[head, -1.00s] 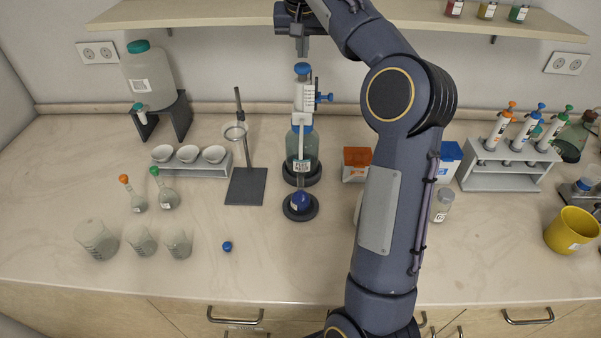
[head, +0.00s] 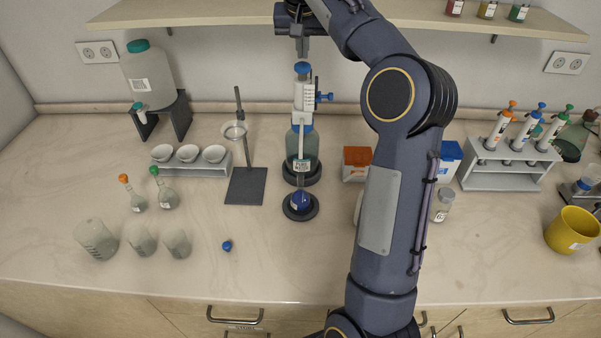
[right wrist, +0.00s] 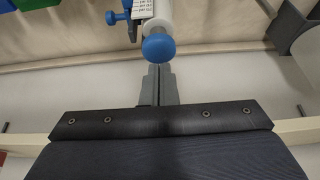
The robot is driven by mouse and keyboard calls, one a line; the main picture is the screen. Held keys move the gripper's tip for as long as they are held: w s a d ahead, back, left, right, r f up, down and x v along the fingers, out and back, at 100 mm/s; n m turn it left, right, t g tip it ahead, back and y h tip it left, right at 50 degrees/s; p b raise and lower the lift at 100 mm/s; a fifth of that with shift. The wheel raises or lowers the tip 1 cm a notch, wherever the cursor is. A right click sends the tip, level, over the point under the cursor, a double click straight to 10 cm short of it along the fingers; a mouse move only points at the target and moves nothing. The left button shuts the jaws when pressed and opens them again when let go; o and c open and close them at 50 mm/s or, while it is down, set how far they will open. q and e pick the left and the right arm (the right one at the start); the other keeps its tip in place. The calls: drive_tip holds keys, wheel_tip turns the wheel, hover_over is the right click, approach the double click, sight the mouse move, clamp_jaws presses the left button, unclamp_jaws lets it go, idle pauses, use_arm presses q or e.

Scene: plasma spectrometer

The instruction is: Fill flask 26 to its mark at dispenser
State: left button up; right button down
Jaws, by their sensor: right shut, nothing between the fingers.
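The dispenser is a bottle (head: 313,145) with a white pump and a blue plunger knob (head: 302,68) on top. A small flask with a blue lower part (head: 300,201) stands on a dark round pad below the dispenser's front; its neck is hard to make out and its number is unreadable. A loose blue stopper (head: 227,246) lies on the bench to the left. My right gripper (head: 302,51) is shut and empty, pointing down just above the knob. In the right wrist view its fingers (right wrist: 158,84) show close to the blue knob (right wrist: 158,48). My left gripper is not in view.
Two stoppered flasks (head: 166,198) and several beakers (head: 142,241) stand at the left. A ring stand (head: 246,187) and a rack of bowls (head: 190,170) are left of the dispenser. A pipette rack (head: 505,176) and yellow bucket (head: 572,231) stand right. The upper shelf (head: 420,14) is close behind.

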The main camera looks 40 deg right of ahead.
sight(303, 64)
drive_tip(key=shift+f, duration=0.55)
drive_tip(key=shift+f+b, duration=0.15)
drive_tip(key=shift+b, duration=0.2)
drive_tip(key=shift+f+b, duration=0.55)
drive_tip(key=shift+f, duration=0.4)
drive_tip(key=shift+r, duration=0.15)
drive_tip(key=shift+r+p, duration=1.65)
drive_tip(key=shift+p, duration=0.4)
drive_tip(key=shift+f, duration=0.15)
idle(1.1)
drive_tip(key=shift+f+b, duration=0.5)
drive_tip(key=shift+f, duration=0.05)
